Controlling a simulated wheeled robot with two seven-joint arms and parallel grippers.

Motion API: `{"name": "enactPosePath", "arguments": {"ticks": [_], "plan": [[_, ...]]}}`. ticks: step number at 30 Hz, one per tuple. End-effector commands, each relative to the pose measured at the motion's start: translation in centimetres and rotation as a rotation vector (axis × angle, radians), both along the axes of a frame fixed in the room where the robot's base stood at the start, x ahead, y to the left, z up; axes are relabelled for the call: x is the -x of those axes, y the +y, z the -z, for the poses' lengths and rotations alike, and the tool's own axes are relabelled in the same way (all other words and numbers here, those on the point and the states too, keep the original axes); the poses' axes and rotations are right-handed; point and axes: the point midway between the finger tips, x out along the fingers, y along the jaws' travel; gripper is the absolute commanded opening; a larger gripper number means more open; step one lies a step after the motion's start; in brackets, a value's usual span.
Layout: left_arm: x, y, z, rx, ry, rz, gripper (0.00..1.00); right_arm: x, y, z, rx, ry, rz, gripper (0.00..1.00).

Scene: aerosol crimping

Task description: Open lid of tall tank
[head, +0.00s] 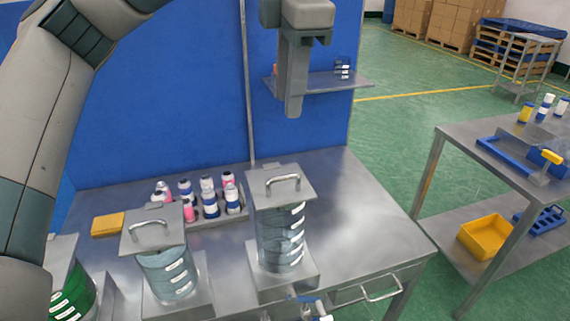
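The tall tank (272,240) is a clear cylinder with bluish contents and white labels, standing on the metal table. Its square grey lid (262,188) lies flat on top, closed, with a curved metal handle (283,180). My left gripper (295,108) points down above the tall tank, clear of the handle, in front of the blue panel. It is seen from the side, one finger covering the other, so its opening is hidden. Nothing shows held in it. My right gripper is not in view.
A shorter lidded tank (168,275) stands to the left, and a tank with green contents (72,300) at the far left. Several small bottles (209,198) stand in a rack behind. A yellow block (108,224) lies left of them. A wall shelf (325,81) sits behind my gripper. The table's right side is clear.

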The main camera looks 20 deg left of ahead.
Motion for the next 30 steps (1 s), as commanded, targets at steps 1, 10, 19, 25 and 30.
{"name": "enactPosePath", "arguments": {"ticks": [1, 10, 19, 25, 30], "plan": [[0.0, 0.0, 0.0, 0.001, 0.001, 0.000, 0.28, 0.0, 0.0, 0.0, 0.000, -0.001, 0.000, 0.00], [-0.2, 0.1, 1.0, 0.001, 0.003, 0.000, 0.28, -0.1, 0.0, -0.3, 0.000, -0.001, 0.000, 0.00], [-0.8, 0.6, 4.8, 0.001, 0.005, 0.002, 0.28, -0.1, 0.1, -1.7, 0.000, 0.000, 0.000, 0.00], [-1.3, 1.0, 8.3, 0.001, 0.007, 0.001, 0.28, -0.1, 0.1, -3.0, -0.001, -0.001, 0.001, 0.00], [-1.8, 1.3, 11.3, 0.000, 0.006, 0.002, 0.28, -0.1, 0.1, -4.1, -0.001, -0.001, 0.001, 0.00]]}}
